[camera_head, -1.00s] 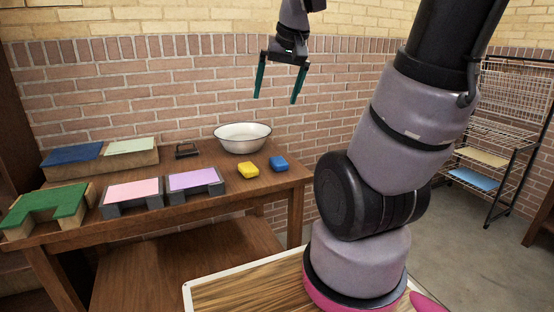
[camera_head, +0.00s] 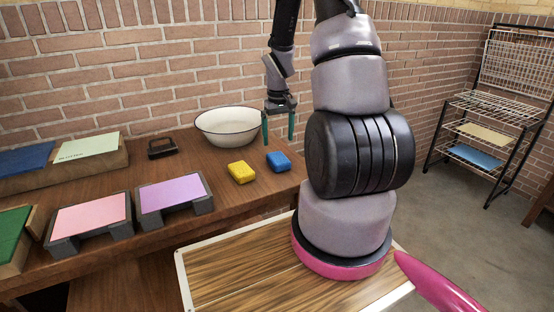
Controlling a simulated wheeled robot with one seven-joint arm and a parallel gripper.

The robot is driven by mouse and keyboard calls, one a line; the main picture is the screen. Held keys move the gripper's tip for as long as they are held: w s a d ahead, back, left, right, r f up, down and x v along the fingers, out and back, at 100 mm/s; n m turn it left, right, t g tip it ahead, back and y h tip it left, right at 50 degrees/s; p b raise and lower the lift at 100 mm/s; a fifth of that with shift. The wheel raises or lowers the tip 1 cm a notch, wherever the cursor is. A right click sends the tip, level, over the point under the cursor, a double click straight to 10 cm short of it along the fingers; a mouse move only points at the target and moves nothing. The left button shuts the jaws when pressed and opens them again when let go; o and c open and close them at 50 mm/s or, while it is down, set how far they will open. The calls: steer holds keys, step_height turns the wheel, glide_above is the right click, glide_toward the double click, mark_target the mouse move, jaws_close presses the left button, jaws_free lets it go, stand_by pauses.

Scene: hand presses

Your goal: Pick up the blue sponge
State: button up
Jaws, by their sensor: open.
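The blue sponge (camera_head: 279,162) lies on the wooden table near its right end, just right of the yellow sponge (camera_head: 241,172). My gripper (camera_head: 278,130) points down with its two green fingers apart and nothing between them. In the picture its fingertips show just above and behind the blue sponge, beside the right rim of the white bowl. The gap between the fingertips and the sponge is hard to judge.
The white bowl (camera_head: 228,127) stands close to the left of my gripper. A black-handled item (camera_head: 162,148), a pink panel (camera_head: 91,215) and a purple panel (camera_head: 173,192) on grey stands are further left. A wire rack (camera_head: 480,140) stands at the right.

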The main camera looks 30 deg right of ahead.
mark_target(278, 157)
step_height(278, 157, down, 9)
steer(key=c, duration=1.2)
